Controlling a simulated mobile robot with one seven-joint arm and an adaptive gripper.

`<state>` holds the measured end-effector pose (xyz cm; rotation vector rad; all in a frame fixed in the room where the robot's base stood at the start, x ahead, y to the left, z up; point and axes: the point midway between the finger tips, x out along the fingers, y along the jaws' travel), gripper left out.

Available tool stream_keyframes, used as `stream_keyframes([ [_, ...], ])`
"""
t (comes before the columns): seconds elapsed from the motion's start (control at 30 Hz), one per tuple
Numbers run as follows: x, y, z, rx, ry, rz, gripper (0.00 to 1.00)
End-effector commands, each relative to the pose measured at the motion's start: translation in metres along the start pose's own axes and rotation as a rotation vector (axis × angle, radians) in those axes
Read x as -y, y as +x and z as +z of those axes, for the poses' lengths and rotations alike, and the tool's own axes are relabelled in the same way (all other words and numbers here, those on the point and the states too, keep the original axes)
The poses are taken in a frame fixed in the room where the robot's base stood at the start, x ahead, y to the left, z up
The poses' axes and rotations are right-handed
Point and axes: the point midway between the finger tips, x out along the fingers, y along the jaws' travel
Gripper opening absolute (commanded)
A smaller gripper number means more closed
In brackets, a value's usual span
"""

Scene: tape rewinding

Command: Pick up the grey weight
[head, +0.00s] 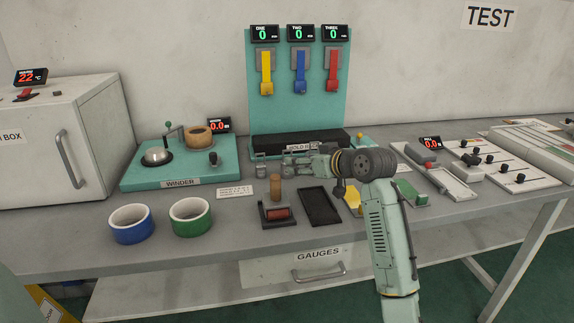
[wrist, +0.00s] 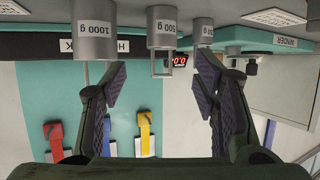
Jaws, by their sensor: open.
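Several grey cylindrical weights show in the wrist view, which looks upside down. In the head view, a small grey weight (head: 261,171) stands on the bench just left of my gripper (head: 287,163). My gripper is open and empty. In the wrist view the 500 g weight lies in the gap between its fingers (wrist: 163,82), beyond the tips. The fingers partly cover the outer two weights.
The teal winder (head: 185,183) stands behind left. The teal panel (head: 296,85) with yellow, blue and red tabs rises behind my gripper.

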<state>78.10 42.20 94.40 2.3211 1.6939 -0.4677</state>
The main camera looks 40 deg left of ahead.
Motion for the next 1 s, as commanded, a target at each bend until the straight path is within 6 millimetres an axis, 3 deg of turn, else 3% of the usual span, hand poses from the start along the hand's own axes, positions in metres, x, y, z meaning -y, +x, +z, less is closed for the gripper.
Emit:
stream_keyframes([
  [0.27, 0.002, 0.024, -0.001, 0.000, -0.001, 0.000, 0.55],
  [0.53, 0.003, 0.061, 0.003, -0.001, -0.001, 0.001, 0.55],
  [0.83, 0.003, 0.066, 0.004, -0.003, -0.002, 0.002, 0.54],
  [1.0, 0.003, 0.066, 0.004, -0.003, -0.002, 0.002, 0.43],
])
